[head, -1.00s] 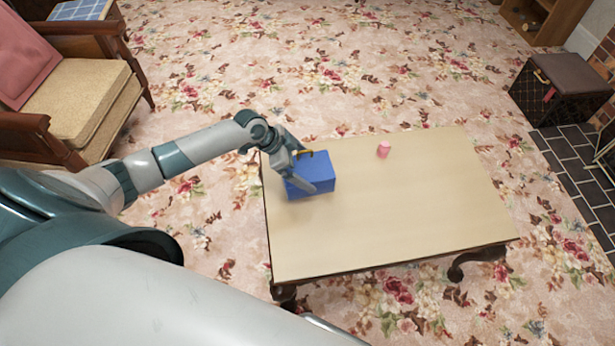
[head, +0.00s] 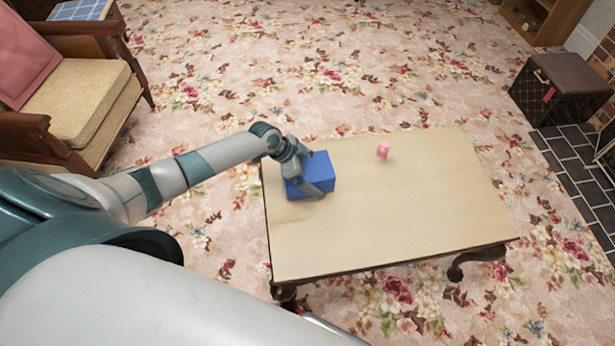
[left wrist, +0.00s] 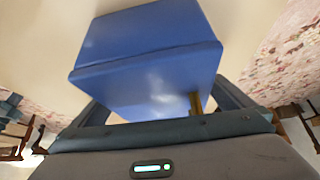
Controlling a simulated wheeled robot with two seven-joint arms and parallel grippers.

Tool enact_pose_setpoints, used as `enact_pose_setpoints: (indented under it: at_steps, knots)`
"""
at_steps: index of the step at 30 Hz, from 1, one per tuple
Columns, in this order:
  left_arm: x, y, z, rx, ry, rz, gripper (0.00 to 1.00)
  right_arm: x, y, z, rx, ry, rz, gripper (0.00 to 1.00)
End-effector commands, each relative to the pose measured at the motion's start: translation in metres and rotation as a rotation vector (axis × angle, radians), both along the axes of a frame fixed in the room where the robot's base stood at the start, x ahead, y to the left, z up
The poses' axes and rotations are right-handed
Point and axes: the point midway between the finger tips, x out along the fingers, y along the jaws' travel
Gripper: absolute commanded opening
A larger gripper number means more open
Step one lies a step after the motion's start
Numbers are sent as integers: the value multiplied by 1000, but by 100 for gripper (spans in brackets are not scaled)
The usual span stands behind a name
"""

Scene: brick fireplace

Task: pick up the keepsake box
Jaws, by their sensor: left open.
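The keepsake box is a blue lidded box (head: 321,172) on the left part of the wooden table (head: 400,220). My left gripper (head: 311,186) is at the box's near left side, open, and partly covers it in the head view. In the left wrist view the blue box (left wrist: 150,60) fills the middle, in front of and between the fingers (left wrist: 165,105). A small brass-coloured piece (left wrist: 195,102) shows on the box's face near the right finger. Whether the fingers touch the box cannot be told. My right gripper is not in view.
A small pink object (head: 383,150) stands near the table's far edge. The right and near parts of the tabletop are bare. A wooden armchair (head: 75,100) is at the left, and a dark chest (head: 562,88) is at the right.

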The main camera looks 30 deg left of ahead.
Motion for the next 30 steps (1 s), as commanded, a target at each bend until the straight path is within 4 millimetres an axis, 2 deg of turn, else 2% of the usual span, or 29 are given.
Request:
enact_pose_setpoints:
  at_steps: [4,17,21,23,30]
  knots:
    - [2,-2,-5,1,0,1,100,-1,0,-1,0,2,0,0]
    - [2,-2,-5,1,-1,1,100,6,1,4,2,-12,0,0]
    - [2,-2,-5,1,-1,1,67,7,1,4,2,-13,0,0]
    - [2,-2,-5,0,0,0,53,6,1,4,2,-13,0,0]
    - [3,-2,-4,0,-1,1,53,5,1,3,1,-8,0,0]
